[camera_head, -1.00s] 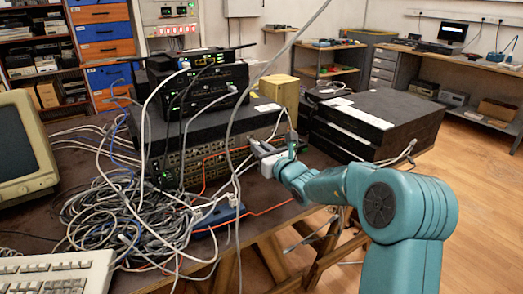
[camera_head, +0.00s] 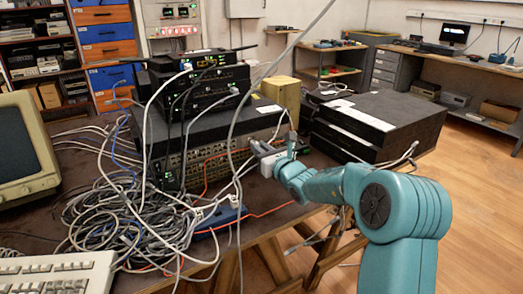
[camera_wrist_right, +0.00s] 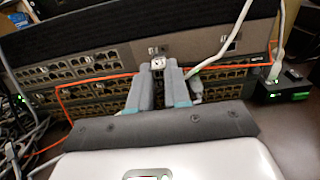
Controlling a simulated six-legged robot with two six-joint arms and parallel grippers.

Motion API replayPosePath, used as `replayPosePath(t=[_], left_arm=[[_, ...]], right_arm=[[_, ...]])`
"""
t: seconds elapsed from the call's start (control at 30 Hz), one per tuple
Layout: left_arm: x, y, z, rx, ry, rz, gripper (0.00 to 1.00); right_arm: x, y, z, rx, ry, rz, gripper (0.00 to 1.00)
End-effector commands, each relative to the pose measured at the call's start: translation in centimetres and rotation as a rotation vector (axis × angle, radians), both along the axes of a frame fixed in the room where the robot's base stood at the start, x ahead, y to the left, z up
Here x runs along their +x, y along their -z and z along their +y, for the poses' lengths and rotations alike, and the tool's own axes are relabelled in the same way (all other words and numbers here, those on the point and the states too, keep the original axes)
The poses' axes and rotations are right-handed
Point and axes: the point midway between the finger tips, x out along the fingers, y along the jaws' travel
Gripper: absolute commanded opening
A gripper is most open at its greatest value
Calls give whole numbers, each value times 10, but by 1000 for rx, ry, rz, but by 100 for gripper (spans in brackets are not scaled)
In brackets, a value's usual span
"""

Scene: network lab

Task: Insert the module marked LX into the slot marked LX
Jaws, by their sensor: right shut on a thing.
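My right gripper (camera_head: 262,149) is at the front of the rack device (camera_head: 205,130), near its right end. In the right wrist view the gripper (camera_wrist_right: 158,78) is shut on a small module with a pale face (camera_wrist_right: 158,63), between the fingertips. The module is in front of the dark panel, below a small label (camera_wrist_right: 153,48). Any letters on the module or labels are too small to read, so I cannot tell which slot is LX. Whether the module touches the panel is not clear. My left gripper is out of view.
An orange cable (camera_wrist_right: 90,79) and a grey cable (camera_wrist_right: 225,45) run close beside the gripper. Several tangled cables (camera_head: 130,210) cover the table on the left. Black boxes (camera_head: 375,125) stand at right. A small black box with a green light (camera_wrist_right: 285,88) is at the wrist view's right.

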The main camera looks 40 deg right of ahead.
Motion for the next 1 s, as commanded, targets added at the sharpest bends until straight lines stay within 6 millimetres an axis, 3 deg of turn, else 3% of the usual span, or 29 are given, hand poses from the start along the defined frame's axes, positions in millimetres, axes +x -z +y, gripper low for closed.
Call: replayPosePath(t=[0.87,0.9,0.97,1.0], left_arm=[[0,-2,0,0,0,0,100],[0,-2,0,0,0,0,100],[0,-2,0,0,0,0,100],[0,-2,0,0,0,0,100]], right_arm=[[13,0,-3,0,0,0,0],[13,0,-3,0,0,1,27],[13,0,-3,0,0,0,46],[13,0,-3,0,0,0,47]])
